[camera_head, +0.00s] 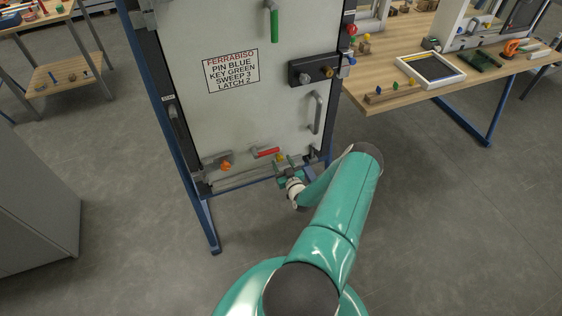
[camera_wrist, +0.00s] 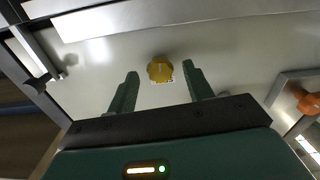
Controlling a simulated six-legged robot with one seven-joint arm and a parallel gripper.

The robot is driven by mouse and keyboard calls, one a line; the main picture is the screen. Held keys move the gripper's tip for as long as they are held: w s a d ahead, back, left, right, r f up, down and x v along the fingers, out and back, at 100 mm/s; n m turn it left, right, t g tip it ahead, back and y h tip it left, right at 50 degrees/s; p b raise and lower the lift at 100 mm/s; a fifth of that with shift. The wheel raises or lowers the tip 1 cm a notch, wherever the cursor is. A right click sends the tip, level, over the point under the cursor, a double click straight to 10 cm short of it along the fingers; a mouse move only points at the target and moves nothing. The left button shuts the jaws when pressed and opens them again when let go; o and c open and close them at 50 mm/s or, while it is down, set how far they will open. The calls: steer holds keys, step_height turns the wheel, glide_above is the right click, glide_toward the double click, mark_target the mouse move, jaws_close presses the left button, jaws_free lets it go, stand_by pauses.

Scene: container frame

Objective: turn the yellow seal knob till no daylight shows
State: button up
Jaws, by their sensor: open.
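The yellow seal knob (camera_wrist: 160,69) is a small round knob with a pale line on its face, on the pale door panel. In the head view, the yellow knob (camera_head: 279,158) shows low on the door, just beyond my gripper (camera_head: 284,170), which partly covers the area. In the wrist view, my gripper (camera_wrist: 160,72) has its two green fingers apart, one on each side of the knob. A gap shows between each finger and the knob, so neither appears to touch it. I cannot tell whether daylight shows at the seal.
The white door (camera_head: 190,50) carries a red handle (camera_head: 266,152), an orange knob (camera_head: 225,166), a grey pull handle (camera_head: 315,113) and a green handle (camera_head: 274,22). A metal bar (camera_head: 240,178) runs along its bottom. A wooden table (camera_head: 385,70) stands at right; a grey cabinet (camera_head: 35,205) at left.

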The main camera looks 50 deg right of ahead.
steer(key=shift+w+d, duration=0.35)
steer(key=shift+w, duration=0.3)
steer(key=c, duration=1)
steer(key=shift+o, duration=0.2)
steer(key=shift+m, duration=1.8)
steer(key=o, duration=1)
steer(key=shift+c, duration=0.2)
